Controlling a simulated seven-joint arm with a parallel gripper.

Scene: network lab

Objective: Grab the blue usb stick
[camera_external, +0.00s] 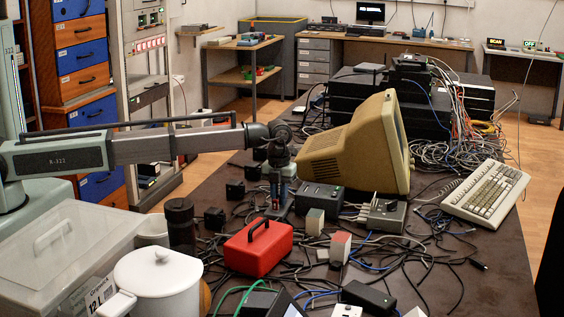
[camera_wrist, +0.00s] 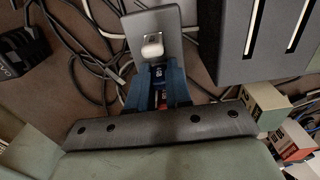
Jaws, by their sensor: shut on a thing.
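A little red shows behind the stick, between the fingers. In the external view my gripper (camera_external: 278,189) points down over the crowded table, in front of the beige monitor. The stick is too small to make out there.
A dark box (camera_external: 321,196) stands close to the right of my gripper, with the beige monitor (camera_external: 345,150) behind. A red case (camera_external: 257,250) and small grey-and-red blocks (camera_external: 340,246) stand nearer the camera. Loose cables and black adapters (camera_external: 215,219) cover much of the table.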

